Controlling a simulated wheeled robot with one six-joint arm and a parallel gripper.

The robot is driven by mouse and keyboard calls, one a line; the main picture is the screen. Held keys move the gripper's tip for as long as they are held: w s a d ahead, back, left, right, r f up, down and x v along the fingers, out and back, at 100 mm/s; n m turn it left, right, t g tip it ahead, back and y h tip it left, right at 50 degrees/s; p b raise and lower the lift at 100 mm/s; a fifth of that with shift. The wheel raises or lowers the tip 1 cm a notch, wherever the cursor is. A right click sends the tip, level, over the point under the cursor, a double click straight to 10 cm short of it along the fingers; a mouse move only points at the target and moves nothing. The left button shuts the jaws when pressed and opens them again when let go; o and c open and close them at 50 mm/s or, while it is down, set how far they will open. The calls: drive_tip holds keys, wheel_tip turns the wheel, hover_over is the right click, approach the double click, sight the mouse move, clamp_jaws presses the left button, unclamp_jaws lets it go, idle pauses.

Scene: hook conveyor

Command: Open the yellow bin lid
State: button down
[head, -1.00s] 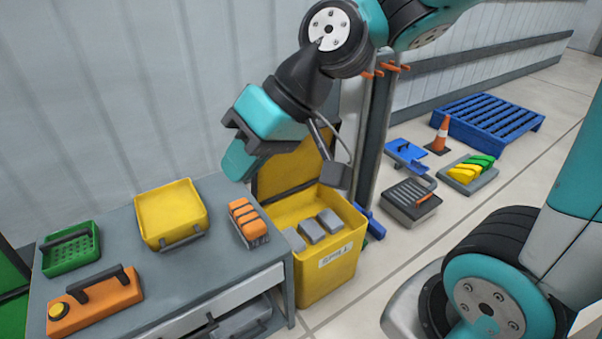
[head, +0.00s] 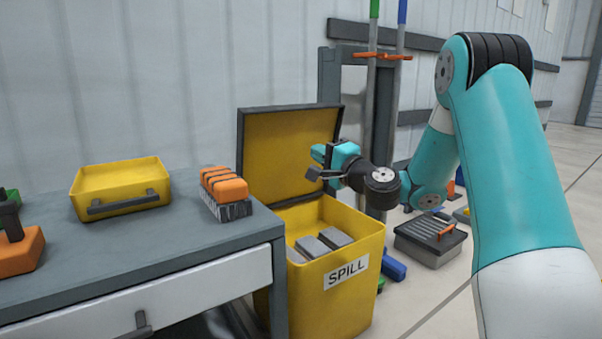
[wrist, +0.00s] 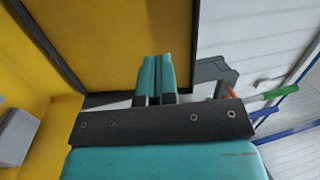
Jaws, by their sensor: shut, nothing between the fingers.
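The yellow bin (head: 352,300) marked SPILL stands right of the workbench. Its yellow lid (head: 275,155), with a dark rim, stands up at the bin's back, and the bin is open. Several grey blocks (head: 312,246) show inside. My gripper (head: 322,156) is over the bin, in front of the lid's right part. In the wrist view my gripper (wrist: 155,72) has its two teal fingers together and empty. The lid (wrist: 110,40) fills the view behind them; I cannot tell whether the fingertips touch it.
The grey workbench (head: 150,245) holds a yellow tray (head: 120,188) and an orange brush (head: 226,190). Two poles (head: 385,90) stand behind my wrist. A grey case (head: 430,240) lies on the floor at right. A wall is close behind the bin.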

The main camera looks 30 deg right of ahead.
drive_tip(key=d+f+m+h+b, duration=0.1)
drive_tip(key=d+f+m+h, duration=0.1)
drive_tip(key=d+f, duration=0.1)
drive_tip(key=p, duration=1.8)
approach(297, 134)
drive_tip(key=w, duration=0.4)
drive_tip(key=shift+w+a+r+t+b, duration=0.15)
drive_tip(key=shift+w+r+t+b, duration=0.05)
drive_tip(key=shift+w, duration=0.2)
drive_tip(key=shift+w+a+r+t+b, duration=0.15)
drive_tip(key=shift+w+r+t, duration=0.1)
drive_tip(key=shift+w, duration=0.15)
drive_tip(key=shift+x, duration=0.9)
drive_tip(key=shift+d+f, duration=0.1)
drive_tip(key=shift+d, duration=0.05)
